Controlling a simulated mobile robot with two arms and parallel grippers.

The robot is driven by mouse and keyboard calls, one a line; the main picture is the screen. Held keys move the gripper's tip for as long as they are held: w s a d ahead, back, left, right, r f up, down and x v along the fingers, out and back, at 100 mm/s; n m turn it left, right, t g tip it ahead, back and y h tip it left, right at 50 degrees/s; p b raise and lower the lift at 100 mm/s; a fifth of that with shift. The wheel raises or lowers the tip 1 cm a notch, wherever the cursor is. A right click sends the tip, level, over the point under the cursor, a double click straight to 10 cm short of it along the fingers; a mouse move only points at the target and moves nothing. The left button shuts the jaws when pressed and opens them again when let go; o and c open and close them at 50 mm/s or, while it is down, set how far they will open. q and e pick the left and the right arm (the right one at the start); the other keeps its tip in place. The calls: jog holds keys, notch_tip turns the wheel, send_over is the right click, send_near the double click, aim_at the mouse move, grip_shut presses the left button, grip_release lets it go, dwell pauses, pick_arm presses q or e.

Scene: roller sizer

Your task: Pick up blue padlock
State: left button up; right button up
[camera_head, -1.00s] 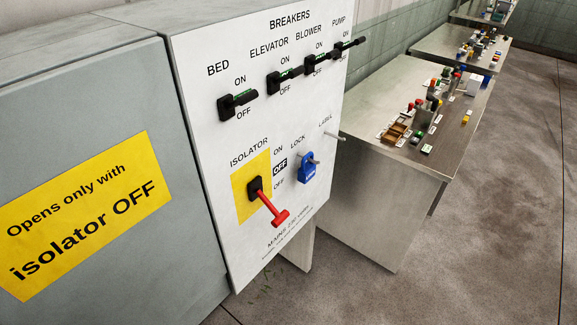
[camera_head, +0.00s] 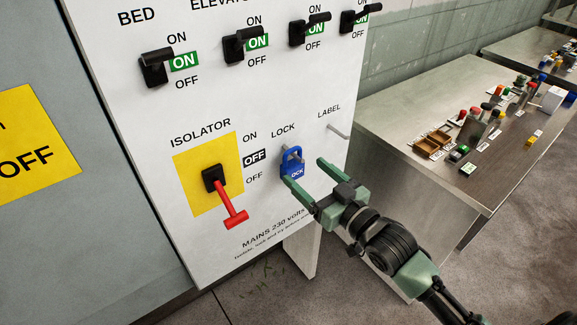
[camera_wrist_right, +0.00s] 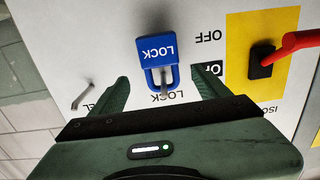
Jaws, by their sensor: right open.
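The blue padlock (camera_head: 292,168) hangs by its shackle from a peg under the word LOCK on the white panel. It also shows in the right wrist view (camera_wrist_right: 158,55), with its shackle on the peg. My right gripper (camera_head: 305,171) is open in front of the panel. In the head view its fingers appear to either side of the padlock's lower body. In the wrist view the fingertips (camera_wrist_right: 164,88) lie left and right of the shackle, with gaps on both sides. I cannot tell the remaining depth to the padlock. My left gripper is not in view.
Left of the padlock is the red isolator handle (camera_head: 230,205) on a yellow plate (camera_head: 191,172). A bare label peg (camera_head: 338,131) sticks out at upper right. Breaker switches (camera_head: 243,42) line the top. A metal table (camera_head: 400,115) with small parts stands to the right.

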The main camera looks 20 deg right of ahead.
aim_at(292, 163)
jog(key=x, duration=0.2)
jog(key=p+x, duration=0.1)
jog(key=x, duration=0.3)
jog(key=shift+w+a+f, duration=0.1)
jog(key=shift+a+f, duration=0.05)
jog(key=shift+f, duration=0.2)
jog(key=c, duration=1.5)
jog(key=shift+r, duration=0.1)
